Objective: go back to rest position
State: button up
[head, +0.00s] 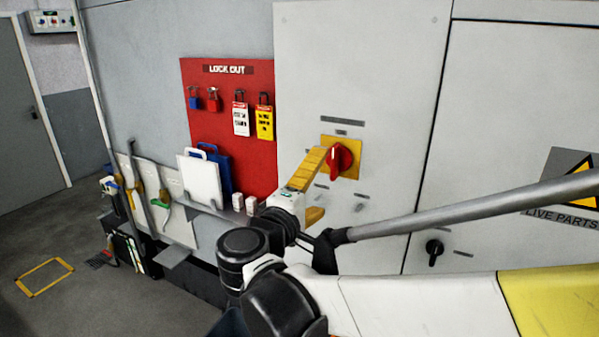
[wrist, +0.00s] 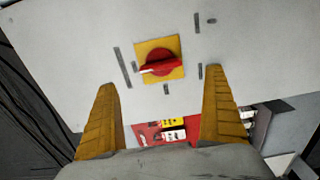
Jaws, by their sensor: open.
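My gripper (head: 318,192) is in front of the grey cabinet panel, with its yellow fingers pointing towards the red rotary switch (head: 341,159) on its yellow plate. In the wrist view my gripper (wrist: 164,95) is open, its two fingers spread wide with nothing between them. The red rotary switch (wrist: 160,65) shows beyond the fingertips, apart from them as far as I can tell. Its handle lies roughly level in the wrist view. In the head view one finger partly overlaps the yellow plate's left edge.
A red lockout board (head: 225,160) with padlocks and tags hangs left of the switch. A shelf below holds a white board (head: 202,182) and a blue one. A grey bar (head: 470,208) crosses in front of the cabinet. Open floor (head: 75,240) lies at left.

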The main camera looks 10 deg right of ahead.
jog(key=shift+s+a, duration=0.4)
jog(key=shift+s, duration=0.1)
jog(key=s+d+f+m+g+y+b, duration=0.25)
jog(key=s+d+f, duration=0.2)
jog(key=f, duration=0.35)
jog(key=s+d+f+m+g+y+b, duration=0.1)
jog(key=s+d+f+m+g+b, duration=0.2)
jog(key=d+f, duration=0.45)
jog(key=s+a+f+m+g+y+b, duration=0.1)
jog(key=s+a+f+m+y+b, duration=0.1)
jog(key=s+f, duration=0.4)
jog(key=s+a+f+m+g+y+b, duration=0.1)
jog(key=s+a+f+m+y+b, duration=0.2)
jog(key=s+f+y+b, duration=0.2)
notch_tip(320, 180, down, 4)
jog(key=shift+s+a+r, duration=0.2)
jog(key=shift+s+r, duration=0.05)
jog(key=shift+s, duration=0.35)
